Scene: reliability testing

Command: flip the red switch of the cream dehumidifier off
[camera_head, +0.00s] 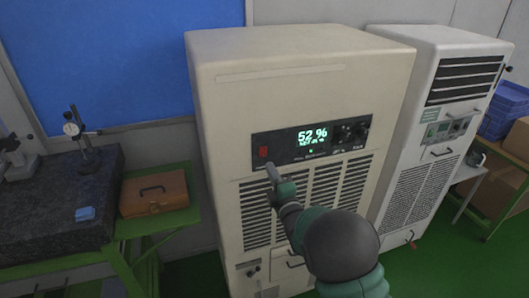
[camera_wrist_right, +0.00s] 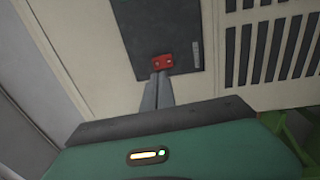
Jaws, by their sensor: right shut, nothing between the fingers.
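The cream dehumidifier (camera_head: 230,110) stands in the middle of the head view, its display lit with 52 %. Its red switch (camera_head: 263,152) sits at the left end of the dark control panel (camera_head: 290,153). In the right wrist view the red switch (camera_wrist_right: 163,62) is just beyond my fingertips. My right gripper (camera_head: 270,168) is shut and empty, its tips just below the switch; it also shows in the right wrist view (camera_wrist_right: 160,76). I cannot tell whether the tips touch the switch. My left gripper is not in view.
A white unit (camera_head: 425,130) stands close on the right. On the left, a dark stone plate (camera_head: 60,205) carries a gauge stand (camera_head: 75,130), beside a brown case (camera_head: 153,193) on a green bench. Blue bins (camera_head: 505,110) are at the far right. Green floor shows below.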

